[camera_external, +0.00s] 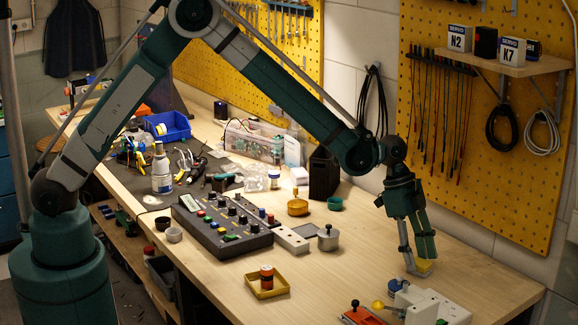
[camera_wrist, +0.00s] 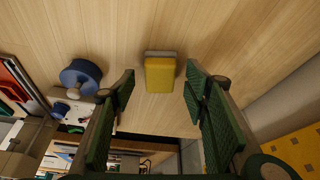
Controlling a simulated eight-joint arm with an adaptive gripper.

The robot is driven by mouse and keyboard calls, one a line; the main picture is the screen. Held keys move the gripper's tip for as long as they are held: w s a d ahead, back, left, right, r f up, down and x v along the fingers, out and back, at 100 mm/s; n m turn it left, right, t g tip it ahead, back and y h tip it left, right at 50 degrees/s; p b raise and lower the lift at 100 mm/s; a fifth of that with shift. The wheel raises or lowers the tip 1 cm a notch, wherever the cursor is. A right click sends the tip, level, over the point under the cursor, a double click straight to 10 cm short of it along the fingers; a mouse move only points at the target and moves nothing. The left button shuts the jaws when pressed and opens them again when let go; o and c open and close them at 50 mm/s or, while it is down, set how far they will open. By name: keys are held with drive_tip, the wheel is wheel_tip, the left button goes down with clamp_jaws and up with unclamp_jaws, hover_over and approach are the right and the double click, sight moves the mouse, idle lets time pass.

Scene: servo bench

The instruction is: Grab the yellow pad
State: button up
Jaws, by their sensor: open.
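The yellow pad (camera_wrist: 160,75) lies on the wooden bench, a small block with a grey strip along its far edge in the wrist view. In the external view the pad (camera_external: 425,266) shows partly, low at my fingertips near the bench's right side. My gripper (camera_external: 416,263) points down over it. In the wrist view my gripper (camera_wrist: 160,84) is open, with one green-padded finger left of the pad and one right. A visible gap separates each finger from the pad, and nothing is held.
A blue round knob (camera_wrist: 80,77) stands left of the pad. A white box (camera_external: 430,305) and an orange tray (camera_external: 362,316) sit close by at the front edge. The yellow pegboard (camera_external: 480,120) wall is behind. Bare wood (camera_external: 370,235) lies left of my gripper.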

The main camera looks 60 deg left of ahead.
drive_tip(key=shift+d+f, duration=0.2)
drive_tip(key=shift+f, duration=0.35)
drive_tip(key=c, duration=0.9)
